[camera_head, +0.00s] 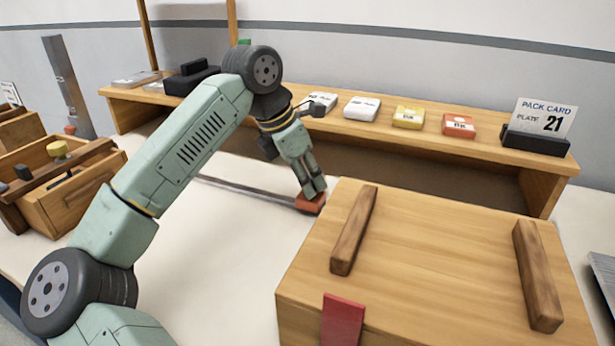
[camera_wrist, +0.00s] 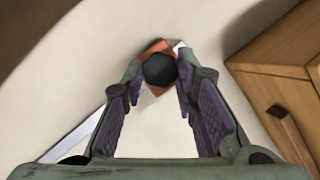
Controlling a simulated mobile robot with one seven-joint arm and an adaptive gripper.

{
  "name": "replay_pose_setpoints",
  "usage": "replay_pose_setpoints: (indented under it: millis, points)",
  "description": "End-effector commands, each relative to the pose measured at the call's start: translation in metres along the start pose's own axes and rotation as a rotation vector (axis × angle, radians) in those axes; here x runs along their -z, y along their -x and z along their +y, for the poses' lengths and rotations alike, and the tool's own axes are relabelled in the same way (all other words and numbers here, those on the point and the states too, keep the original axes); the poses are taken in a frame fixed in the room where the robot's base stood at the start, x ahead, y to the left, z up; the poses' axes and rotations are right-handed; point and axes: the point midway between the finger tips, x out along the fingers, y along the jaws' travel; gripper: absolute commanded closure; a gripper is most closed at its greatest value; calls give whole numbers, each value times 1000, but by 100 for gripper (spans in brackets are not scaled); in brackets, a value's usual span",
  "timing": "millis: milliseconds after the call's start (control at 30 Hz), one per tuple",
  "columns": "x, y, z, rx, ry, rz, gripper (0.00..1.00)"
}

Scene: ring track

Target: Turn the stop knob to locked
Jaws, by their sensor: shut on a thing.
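The stop is an orange-red block (camera_head: 309,204) at the right end of a thin dark rail (camera_head: 240,189) on the pale table. The stop knob (camera_wrist: 159,70) is black and six-sided, and sits on top of the block in the wrist view. My gripper (camera_head: 314,190) points down over the block, with its fingers shut on the knob from both sides. In the head view the fingers hide the knob. I cannot tell from these frames whether the knob stands at locked.
A wooden box with two dark bars (camera_head: 430,265) and a red tab (camera_head: 342,318) stands close to the right of the stop. A wooden shelf (camera_head: 470,150) with small boxes and a card (camera_head: 544,117) runs behind. An open wooden drawer (camera_head: 75,200) is at the left.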

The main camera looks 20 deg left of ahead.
Motion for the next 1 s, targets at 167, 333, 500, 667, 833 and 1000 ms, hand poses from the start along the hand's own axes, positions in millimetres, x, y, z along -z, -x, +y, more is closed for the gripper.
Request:
replay_pose_setpoints:
  millis: [167,333,500,667,833,1000]
  points:
    - [-2,1,2,66,-153,-1,100]
    - [-2,1,3,125,-294,-1,100]
    - [-2,1,4,173,-415,0,100]
    - [-2,0,4,209,-501,1,100]
    - [-2,0,5,234,-562,1,100]
    - [-2,-1,5,246,-592,1,100]
